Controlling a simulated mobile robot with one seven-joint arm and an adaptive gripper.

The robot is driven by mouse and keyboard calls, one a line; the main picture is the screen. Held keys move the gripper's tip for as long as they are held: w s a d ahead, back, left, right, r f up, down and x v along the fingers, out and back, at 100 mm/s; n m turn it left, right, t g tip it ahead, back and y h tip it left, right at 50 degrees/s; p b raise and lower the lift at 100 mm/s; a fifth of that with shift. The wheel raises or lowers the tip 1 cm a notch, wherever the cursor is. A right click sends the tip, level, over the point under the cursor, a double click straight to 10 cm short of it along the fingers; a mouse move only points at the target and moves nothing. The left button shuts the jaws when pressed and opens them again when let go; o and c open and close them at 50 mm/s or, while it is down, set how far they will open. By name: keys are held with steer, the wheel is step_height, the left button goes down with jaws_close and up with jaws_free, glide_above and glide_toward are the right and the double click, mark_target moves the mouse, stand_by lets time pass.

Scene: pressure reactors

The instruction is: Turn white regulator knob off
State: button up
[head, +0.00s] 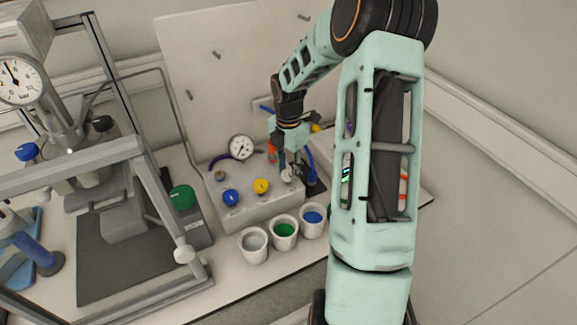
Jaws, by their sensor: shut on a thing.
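The white regulator knob (287,175) sits at the right end of a grey control box (262,207), to the right of the yellow knob. My gripper (289,168) reaches down from above and is shut on the white knob. The fingers and arm hide part of the knob, so its turned position cannot be told. A yellow knob (261,186) and a blue knob (231,197) are on the same box to the left. A round pressure gauge (241,147) stands at the back of the box.
Three white cups (254,246) with grey, green and blue contents stand in front of the box. A pale panel (230,70) rises behind the box. Blue hoses are close to the gripper's right.

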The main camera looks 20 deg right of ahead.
mark_target(289, 172)
steer(key=shift+w+r+n+p, duration=0.1)
steer(key=shift+n+p, duration=0.3)
steer(key=shift+n, duration=0.4)
steer(key=o, duration=1.2)
steer(key=shift+c, duration=0.2)
step_height(289, 172, up, 12)
